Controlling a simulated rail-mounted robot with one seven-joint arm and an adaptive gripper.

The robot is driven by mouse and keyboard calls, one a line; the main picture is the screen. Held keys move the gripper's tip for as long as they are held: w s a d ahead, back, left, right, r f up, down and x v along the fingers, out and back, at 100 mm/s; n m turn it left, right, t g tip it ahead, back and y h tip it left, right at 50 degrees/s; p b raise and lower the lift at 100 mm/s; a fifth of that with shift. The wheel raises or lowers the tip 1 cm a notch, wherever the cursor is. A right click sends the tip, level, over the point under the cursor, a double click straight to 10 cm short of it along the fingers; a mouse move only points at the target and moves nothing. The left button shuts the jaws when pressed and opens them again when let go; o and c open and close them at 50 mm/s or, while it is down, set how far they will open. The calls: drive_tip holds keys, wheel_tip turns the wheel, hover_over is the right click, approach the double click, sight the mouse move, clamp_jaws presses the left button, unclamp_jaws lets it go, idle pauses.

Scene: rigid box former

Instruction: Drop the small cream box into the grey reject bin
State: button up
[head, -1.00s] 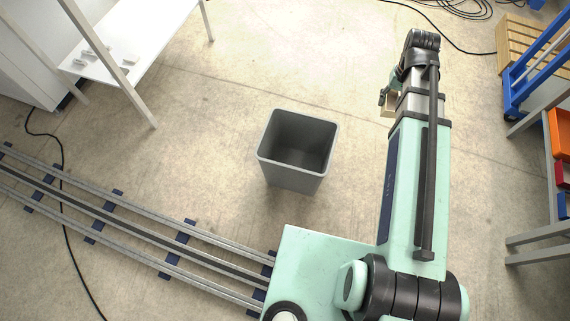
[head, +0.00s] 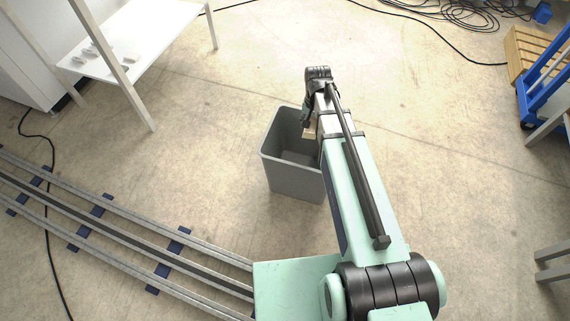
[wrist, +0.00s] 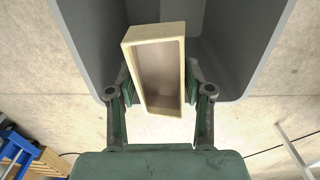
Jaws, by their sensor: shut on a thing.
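The small cream box (wrist: 157,35), open on one face, is held between the two fingers of my gripper (wrist: 159,85) in the wrist view. My gripper is shut on it. In the head view the cream box (head: 310,133) shows only in part beside my arm, with my gripper (head: 306,122) mostly hidden. The grey reject bin (head: 290,180) stands upright on the floor with its top open. In the head view the box appears over the right part of the bin's opening. In the wrist view the bin's walls (wrist: 240,45) lie behind the box on both sides.
A white table (head: 130,55) with several small grey parts (head: 92,55) stands at the upper left. Rails (head: 110,235) run along the lower left. A blue trolley (head: 540,90) and a wooden crate (head: 525,55) stand at the right. The floor around the bin is clear.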

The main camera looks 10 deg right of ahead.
drive_tip(key=shift+w+a, duration=0.1)
drive_tip(key=shift+w, duration=0.15)
drive_tip(key=shift+f+m, duration=0.2)
drive_tip(key=shift+m, duration=0.1)
drive_tip(key=f+b, duration=0.2)
drive_tip(key=b, duration=0.1)
drive_tip(key=f+b, duration=0.3)
drive_tip(key=shift+s+d+f, duration=0.1)
drive_tip(key=shift+d+f, duration=0.1)
drive_tip(key=shift+f, duration=0.15)
drive_tip(key=o, duration=1.1)
drive_tip(key=shift+c, duration=0.2)
drive_tip(key=shift+r, duration=0.1)
